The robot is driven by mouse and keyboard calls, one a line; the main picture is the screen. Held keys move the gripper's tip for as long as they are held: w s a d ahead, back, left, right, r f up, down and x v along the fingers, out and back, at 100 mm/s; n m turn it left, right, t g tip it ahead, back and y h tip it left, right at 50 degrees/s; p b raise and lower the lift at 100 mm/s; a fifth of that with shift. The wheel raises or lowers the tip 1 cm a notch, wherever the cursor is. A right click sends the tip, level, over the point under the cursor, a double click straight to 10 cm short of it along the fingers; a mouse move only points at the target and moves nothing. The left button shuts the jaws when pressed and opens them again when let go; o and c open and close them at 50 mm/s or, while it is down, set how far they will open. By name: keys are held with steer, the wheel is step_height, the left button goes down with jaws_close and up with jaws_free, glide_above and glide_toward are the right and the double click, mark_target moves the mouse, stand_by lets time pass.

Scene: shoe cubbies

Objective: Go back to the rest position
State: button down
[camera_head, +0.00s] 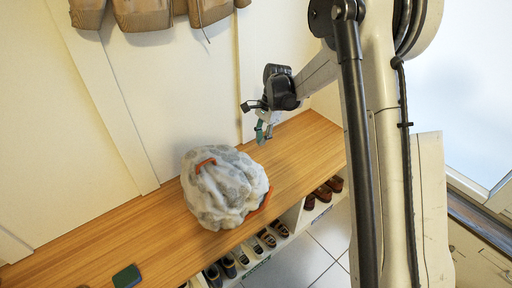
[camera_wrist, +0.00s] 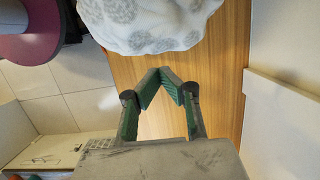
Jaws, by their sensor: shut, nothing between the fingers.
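My gripper (camera_head: 264,134) is above the right part of the wooden bench top (camera_head: 292,147), to the right of a grey and white patterned bag (camera_head: 222,187) and apart from it. In the wrist view my gripper (camera_wrist: 154,76) has its green-padded fingertips together, with nothing between them. The bag also shows at the top of the wrist view (camera_wrist: 150,22). It has orange handles and sits on the bench.
Several pairs of shoes (camera_head: 265,240) stand in the cubbies below the bench. A small dark green item (camera_head: 127,277) lies at the bench's lower left. Brown bags (camera_head: 145,12) hang on the white panelled wall (camera_head: 150,90).

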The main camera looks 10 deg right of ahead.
steer(key=s+d+r+n+t+p, duration=0.1)
steer(key=s+r+n+p, duration=0.15)
steer(key=r, duration=0.65)
steer(key=s+d+r+n+t+p, duration=0.1)
steer(key=s+r, duration=0.3)
steer(key=r, duration=0.6)
steer(key=s+d+r+n+t+h+p, duration=0.1)
steer(key=s+r+n+t+p, duration=0.1)
steer(key=s, duration=1.1)
steer(key=s+d+r+n+t+h+p, duration=0.1)
steer(key=s+r+n+t+p, duration=0.2)
steer(key=s+r+n, duration=0.4)
steer(key=s+r+t, duration=0.1)
steer(key=s, duration=0.5)
steer(key=shift+s+d+r+h, duration=0.15)
steer(key=shift+r+h, duration=0.15)
steer(key=shift+r, duration=0.05)
